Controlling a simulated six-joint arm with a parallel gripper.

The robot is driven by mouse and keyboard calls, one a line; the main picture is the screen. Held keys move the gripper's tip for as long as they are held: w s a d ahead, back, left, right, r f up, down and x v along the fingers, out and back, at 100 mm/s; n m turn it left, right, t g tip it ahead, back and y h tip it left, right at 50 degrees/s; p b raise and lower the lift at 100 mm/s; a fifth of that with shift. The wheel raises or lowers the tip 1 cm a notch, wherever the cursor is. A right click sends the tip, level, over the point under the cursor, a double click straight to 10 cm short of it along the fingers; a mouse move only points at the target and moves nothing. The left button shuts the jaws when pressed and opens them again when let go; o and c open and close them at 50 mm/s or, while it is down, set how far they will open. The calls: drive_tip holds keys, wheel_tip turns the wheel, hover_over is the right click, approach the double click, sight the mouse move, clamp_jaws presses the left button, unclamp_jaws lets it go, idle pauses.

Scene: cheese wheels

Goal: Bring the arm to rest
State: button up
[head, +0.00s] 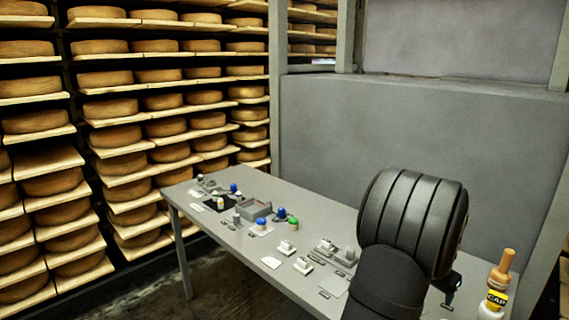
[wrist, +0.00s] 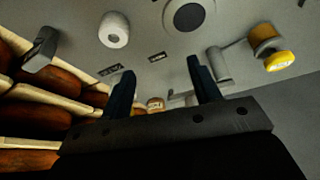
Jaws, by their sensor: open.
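My arm rises black and large at the right of the head view, in front of the table. A small dark part of my gripper (head: 450,290) shows behind the arm near the table's right end; the rest is hidden. In the wrist view my gripper (wrist: 162,85) has its two dark fingers apart, with nothing held between them. A small brown and white item (wrist: 155,104) shows in the gap, beyond the fingers; its distance is hard to tell.
The grey table (head: 315,225) carries several small fixtures and blue- and green-capped items (head: 264,225). A bottle with an orange top (head: 497,290) stands at the right. Shelves of cheese wheels (head: 110,108) fill the left. A grey wall (head: 330,130) stands behind.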

drive_tip(key=w+f, duration=0.1)
drive_tip(key=w+a+f, duration=0.1)
drive_tip(key=w+f, duration=0.1)
drive_tip(key=w+a+f, duration=0.1)
drive_tip(key=shift+w+f, duration=0.35)
drive_tip(key=shift+w, duration=0.05)
drive_tip(key=shift+f, duration=0.75)
drive_tip(key=shift+r, duration=0.1)
drive_tip(key=shift+r, duration=0.2)
drive_tip(key=r, duration=0.2)
drive_tip(key=s+r, duration=0.1)
drive_tip(key=shift+d+r, duration=0.2)
drive_tip(key=shift+d, duration=0.1)
drive_tip(key=s+d+r, duration=0.4)
drive_tip(key=s+r, duration=0.2)
drive_tip(key=s, duration=0.3)
drive_tip(key=shift+n+t, duration=0.3)
drive_tip(key=shift+n, duration=0.6)
drive_tip(key=shift+w+a, duration=0.2)
drive_tip(key=shift+a, duration=0.55)
drive_tip(key=shift+w+a, duration=0.2)
drive_tip(key=shift+a, duration=0.5)
drive_tip(key=shift+w+a, duration=0.2)
drive_tip(key=shift+a, duration=0.55)
